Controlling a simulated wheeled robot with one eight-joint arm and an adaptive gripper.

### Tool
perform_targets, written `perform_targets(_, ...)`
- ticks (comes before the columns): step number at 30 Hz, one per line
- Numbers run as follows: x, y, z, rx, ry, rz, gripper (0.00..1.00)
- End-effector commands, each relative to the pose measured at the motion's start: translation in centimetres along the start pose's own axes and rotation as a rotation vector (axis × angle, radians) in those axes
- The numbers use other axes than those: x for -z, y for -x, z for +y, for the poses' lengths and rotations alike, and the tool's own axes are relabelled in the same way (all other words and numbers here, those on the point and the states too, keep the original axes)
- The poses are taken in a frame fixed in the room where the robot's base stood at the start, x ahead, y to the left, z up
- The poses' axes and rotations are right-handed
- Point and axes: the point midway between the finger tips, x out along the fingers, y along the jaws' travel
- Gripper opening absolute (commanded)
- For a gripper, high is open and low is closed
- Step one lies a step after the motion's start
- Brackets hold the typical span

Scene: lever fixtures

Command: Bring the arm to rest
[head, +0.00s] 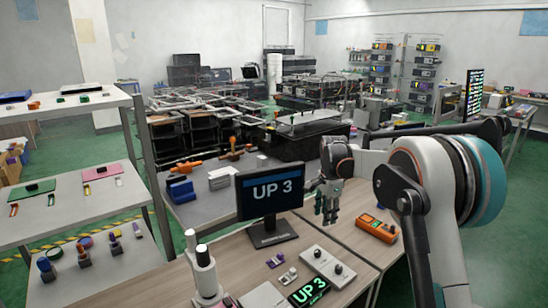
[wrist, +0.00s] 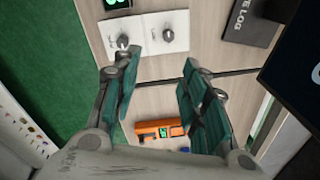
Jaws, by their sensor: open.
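My gripper (head: 328,203) hangs fingers down above the wooden bench, just right of the monitor that reads "UP 3" (head: 270,192). In the wrist view my gripper (wrist: 158,80) shows its two green-padded fingers spread apart, with nothing between them but bench top below. My arm reaches in from the right of the head view, bent at the elbow.
An orange handheld device (head: 376,228) lies on the bench right of my gripper. A white box with two dark knobs (head: 327,267) and a small green "UP 3" display (head: 309,292) sit nearer. Shelves with lever fixtures (head: 100,172) stand at left.

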Motion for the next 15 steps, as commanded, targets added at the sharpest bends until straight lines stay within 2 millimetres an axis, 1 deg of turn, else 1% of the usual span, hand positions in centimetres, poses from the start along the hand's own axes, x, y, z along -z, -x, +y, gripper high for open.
perform_targets(1, -0.3, 1.7, 1.0, 0.015, 0.037, 0.005, 0.4)
perform_targets(6, -1.4, 6.5, 4.4, 0.069, 0.177, 0.027, 0.4)
perform_targets(11, -2.6, 10.3, 8.1, 0.117, 0.308, 0.055, 0.4)
perform_targets(15, -3.7, 12.9, 11.7, 0.157, 0.422, 0.086, 0.4)
